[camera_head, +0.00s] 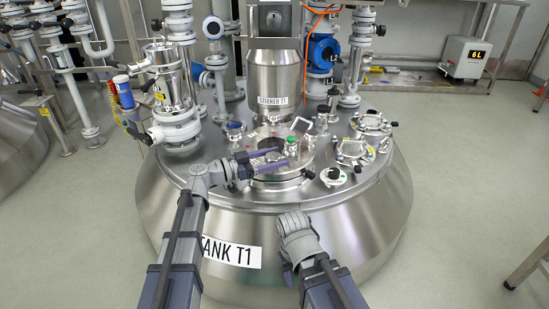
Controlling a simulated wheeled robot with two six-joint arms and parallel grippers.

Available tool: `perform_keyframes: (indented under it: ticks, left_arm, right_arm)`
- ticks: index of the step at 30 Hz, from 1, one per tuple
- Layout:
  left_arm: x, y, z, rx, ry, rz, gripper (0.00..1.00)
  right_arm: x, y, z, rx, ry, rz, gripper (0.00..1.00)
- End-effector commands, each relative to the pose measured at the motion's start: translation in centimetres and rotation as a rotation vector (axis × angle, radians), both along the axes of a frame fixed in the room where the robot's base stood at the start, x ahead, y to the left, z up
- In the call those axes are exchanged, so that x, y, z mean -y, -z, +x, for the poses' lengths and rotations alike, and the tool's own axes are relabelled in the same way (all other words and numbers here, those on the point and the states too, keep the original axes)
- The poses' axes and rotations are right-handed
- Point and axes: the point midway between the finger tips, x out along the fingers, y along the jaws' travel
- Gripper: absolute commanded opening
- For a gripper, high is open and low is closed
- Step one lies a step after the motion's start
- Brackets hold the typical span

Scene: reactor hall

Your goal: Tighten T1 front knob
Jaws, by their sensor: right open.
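Tank T1 (330,225) is the large steel vessel in the middle, with a "TANK T1" label on its front. A round hatch (283,180) sits on its top towards the front, with a green-topped fitting (292,142) at its upper right. My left gripper (287,158) reaches in from the left over the hatch, its two purple-grey fingers apart with nothing seen between them. It covers part of the hatch, and I cannot clearly make out the front knob there. My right gripper (293,224) is lower, in front of the tank's rim.
The stirrer housing (274,85) stands behind the hatch. A white round fitting with a black knob (333,176) and several clamped ports (354,150) are on the right of the tank top. Pipes and a valve (180,130) crowd the left.

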Motion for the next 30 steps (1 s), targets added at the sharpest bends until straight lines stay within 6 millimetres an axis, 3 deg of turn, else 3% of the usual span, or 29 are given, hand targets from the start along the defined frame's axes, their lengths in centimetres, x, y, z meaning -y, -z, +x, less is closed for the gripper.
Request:
perform_keyframes:
  ticks: [5, 14, 24, 30]
  left_arm:
    - [0.0, 0.0, 0.0, 0.000, -0.001, 0.000, 0.93]
    - [-0.5, 0.0, -0.2, 0.000, -0.002, 0.000, 0.93]
    - [-5.2, 0.0, -2.4, 0.000, -0.004, 0.000, 0.93]
    - [-6.9, 0.0, -3.1, 0.000, -0.002, 0.000, 0.93]
  right_arm:
    - [0.0, 0.0, 0.0, 0.000, 0.000, 0.000, 0.50]
    - [0.0, 0.0, 0.0, 0.000, 0.000, 0.000, 0.50]
    - [0.0, 0.0, 0.0, 0.000, 0.000, 0.000, 0.50]
    - [0.0, 0.0, 0.0, 0.000, 0.000, 0.000, 0.50]
